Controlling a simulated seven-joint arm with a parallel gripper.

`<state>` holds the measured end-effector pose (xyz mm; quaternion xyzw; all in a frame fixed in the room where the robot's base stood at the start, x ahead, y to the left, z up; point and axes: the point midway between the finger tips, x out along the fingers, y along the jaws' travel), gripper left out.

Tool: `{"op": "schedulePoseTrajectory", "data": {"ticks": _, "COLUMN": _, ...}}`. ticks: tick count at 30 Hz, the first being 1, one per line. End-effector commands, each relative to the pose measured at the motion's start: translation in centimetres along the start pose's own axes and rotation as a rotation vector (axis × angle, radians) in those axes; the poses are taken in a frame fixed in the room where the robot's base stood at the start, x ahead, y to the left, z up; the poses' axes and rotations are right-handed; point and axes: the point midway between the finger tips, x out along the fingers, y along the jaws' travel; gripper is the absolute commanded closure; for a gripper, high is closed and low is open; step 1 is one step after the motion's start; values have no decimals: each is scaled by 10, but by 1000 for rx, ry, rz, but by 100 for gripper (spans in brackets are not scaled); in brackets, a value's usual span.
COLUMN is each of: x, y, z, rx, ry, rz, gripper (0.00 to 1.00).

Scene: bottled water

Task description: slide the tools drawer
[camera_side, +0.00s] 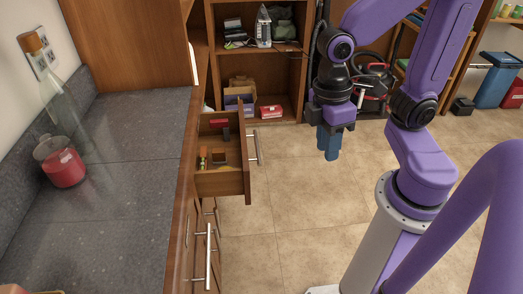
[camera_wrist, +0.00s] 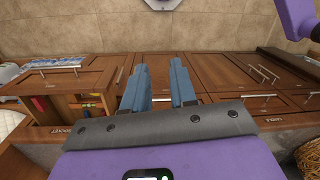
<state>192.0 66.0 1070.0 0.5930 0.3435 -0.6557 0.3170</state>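A wooden drawer (camera_side: 218,184) stands pulled out from the cabinet below the counter, with a metal bar handle (camera_side: 254,148) on its front. Small red, yellow and green items lie inside it. The open drawer also shows at the left of the wrist view (camera_wrist: 113,92). My gripper (camera_side: 329,157) hangs in the air to the right of this drawer, apart from it, fingers pointing down. In the wrist view its two blue fingers (camera_wrist: 160,68) are spread with nothing between them. Small labels on the cabinet are too small to read surely, so I cannot confirm which drawer is tools.
More closed fronts with bar handles (camera_side: 208,256) lie below the counter. The grey countertop (camera_side: 135,205) holds a glass bottle (camera_side: 61,105) and a red candle jar (camera_side: 62,165). Open shelves (camera_side: 255,65) stand at the back. The tiled floor (camera_side: 285,200) between drawer and arm is clear.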

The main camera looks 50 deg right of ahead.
Motion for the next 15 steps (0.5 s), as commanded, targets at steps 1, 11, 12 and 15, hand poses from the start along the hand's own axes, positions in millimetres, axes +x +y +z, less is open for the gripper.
{"op": "schedulePoseTrajectory", "data": {"ticks": 1, "x": 2, "y": 10, "z": -11, "rx": 54, "ry": -32, "rz": -32, "gripper": 74}}
{"op": "schedulePoseTrajectory", "data": {"ticks": 11, "x": 21, "y": 88, "z": -69, "rx": 343, "ry": -127, "rz": -319, "gripper": 74}}
{"op": "schedulePoseTrajectory", "data": {"ticks": 12, "x": 25, "y": 100, "z": -73, "rx": 377, "ry": -128, "rz": -360, "gripper": 74}}
{"op": "schedulePoseTrajectory", "data": {"ticks": 15, "x": 37, "y": 133, "z": -83, "rx": 458, "ry": -116, "rz": -462, "gripper": 74}}
